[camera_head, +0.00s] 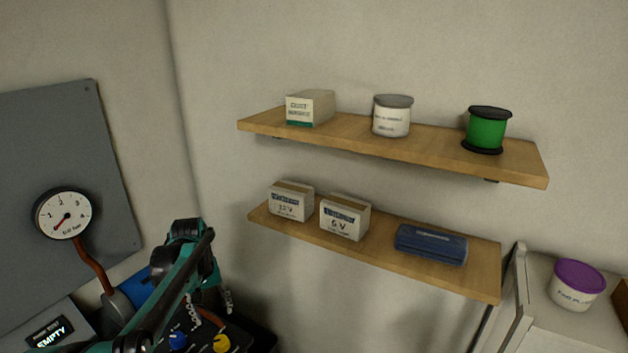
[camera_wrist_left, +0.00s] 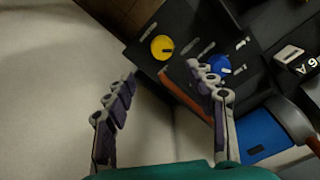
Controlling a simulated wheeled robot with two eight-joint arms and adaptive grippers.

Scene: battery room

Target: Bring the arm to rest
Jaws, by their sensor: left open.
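My left arm reaches in from the lower left of the head view, and its bent teal-and-black end stands in front of the corner. My left gripper (camera_head: 211,306) points down there, partly hidden by the arm. In the left wrist view its two jointed fingers (camera_wrist_left: 162,88) are spread apart with nothing between them. Beyond them are a dark panel with a yellow knob (camera_wrist_left: 162,47) and a blue knob (camera_wrist_left: 220,66), and pale wall or floor. My right gripper is not in view.
Two wooden shelves (camera_head: 520,160) hold boxes, a tub, a green spool and a blue case. A gauge (camera_head: 62,214) is at the left, near a display reading EMPTY (camera_head: 49,331). A purple-lidded tub (camera_head: 577,285) stands on a cabinet at the right.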

